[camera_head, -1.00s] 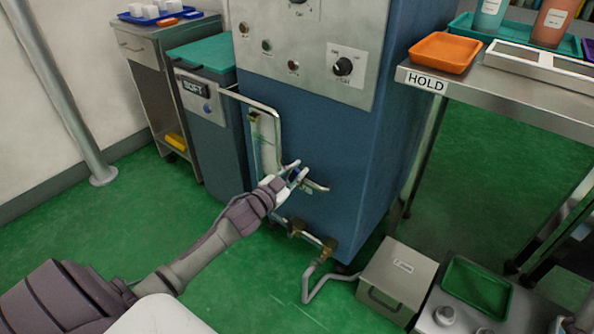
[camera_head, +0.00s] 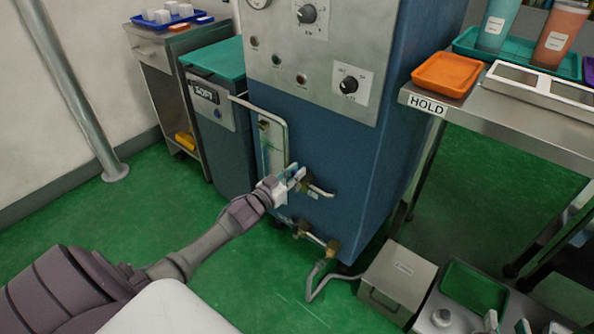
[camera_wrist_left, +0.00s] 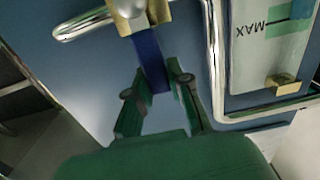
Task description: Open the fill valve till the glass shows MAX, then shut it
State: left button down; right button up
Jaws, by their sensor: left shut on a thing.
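The fill valve has a brass body (camera_head: 307,185) low on the blue machine, with a blue lever (camera_wrist_left: 150,62). My left gripper (camera_head: 296,176) is at the valve; in the left wrist view (camera_wrist_left: 158,92) its green fingers are shut on the lever, which points down from the brass body in that picture. The sight glass (camera_head: 268,150) stands just left of the valve. In the left wrist view it shows upside down with a MAX mark (camera_wrist_left: 262,28) and some teal near it; the exact level is hard to read. My right gripper (camera_head: 507,323) shows only its fingertips, apart, at the bottom right.
A bent metal guard rail (camera_head: 286,130) runs around the glass. Pipes (camera_head: 318,240) and a grey box (camera_head: 398,277) lie below right. A steel HOLD table (camera_head: 520,122) with an orange tray (camera_head: 446,74) stands right. A grey bin (camera_head: 212,100) stands left.

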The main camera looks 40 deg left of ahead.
dwell(0.3)
pick_arm(q)
jog(key=c, duration=1)
grip_release()
jog(key=shift+c, duration=0.2)
jog(key=shift+s, duration=0.1)
jog(key=s+a, duration=0.1)
jog(key=s, duration=1)
jog(key=shift+s, duration=0.4)
